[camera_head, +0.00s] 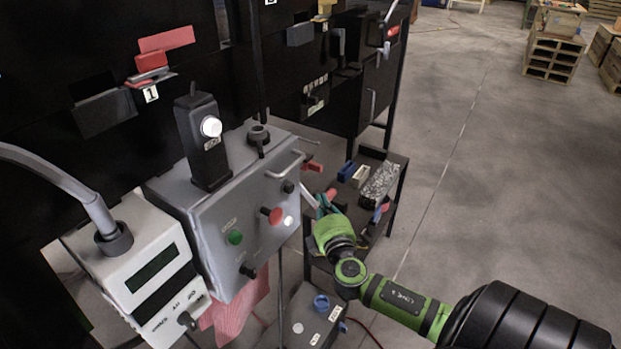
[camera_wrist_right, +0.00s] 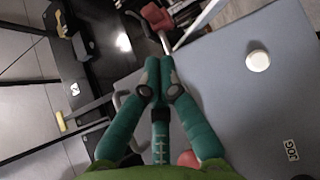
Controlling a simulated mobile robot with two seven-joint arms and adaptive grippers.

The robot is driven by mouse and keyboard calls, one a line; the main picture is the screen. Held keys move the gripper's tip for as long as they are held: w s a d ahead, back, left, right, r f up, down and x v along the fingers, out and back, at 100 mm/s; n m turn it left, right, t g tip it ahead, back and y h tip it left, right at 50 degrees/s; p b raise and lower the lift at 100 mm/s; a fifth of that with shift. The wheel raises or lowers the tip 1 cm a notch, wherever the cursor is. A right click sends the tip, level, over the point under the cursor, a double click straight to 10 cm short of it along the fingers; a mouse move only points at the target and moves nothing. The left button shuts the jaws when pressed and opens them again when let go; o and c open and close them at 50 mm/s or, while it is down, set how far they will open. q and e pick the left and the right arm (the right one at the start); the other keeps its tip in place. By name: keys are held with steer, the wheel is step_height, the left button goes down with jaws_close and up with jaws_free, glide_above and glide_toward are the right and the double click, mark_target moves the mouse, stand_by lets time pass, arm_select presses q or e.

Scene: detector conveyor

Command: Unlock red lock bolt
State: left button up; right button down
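A red handle on a thin metal rod, which may be the red lock bolt, shows beside the grey control box in the head view (camera_head: 313,166). In the right wrist view this red handle (camera_wrist_right: 156,16) is just beyond the fingertips. My right gripper (camera_head: 316,199), with teal fingers, is at the right side of the box, below the red handle. In the wrist view the right gripper's fingertips (camera_wrist_right: 156,70) are together, with nothing visible between them. A gap seems to separate them from the handle. My left gripper is not in view.
The grey control box (camera_head: 215,240) has buttons and a grey handle (camera_head: 287,165) close to my gripper. A low black shelf (camera_head: 398,160) holds small parts. Red pieces (camera_head: 165,39) sit on the black machine at left.

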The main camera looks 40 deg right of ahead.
mark_target(320, 172)
steer(key=x, duration=1)
steer(key=shift+f, duration=0.1)
steer(key=d+b, duration=0.1)
steer(key=d, duration=0.1)
steer(key=shift+w+d+f+b, duration=0.15)
steer(key=shift+w+d+b, duration=0.1)
steer(key=shift+w+b, duration=0.15)
steer(key=shift+d, duration=0.25)
steer(key=shift+r, duration=0.2)
steer(key=shift+f, duration=0.1)
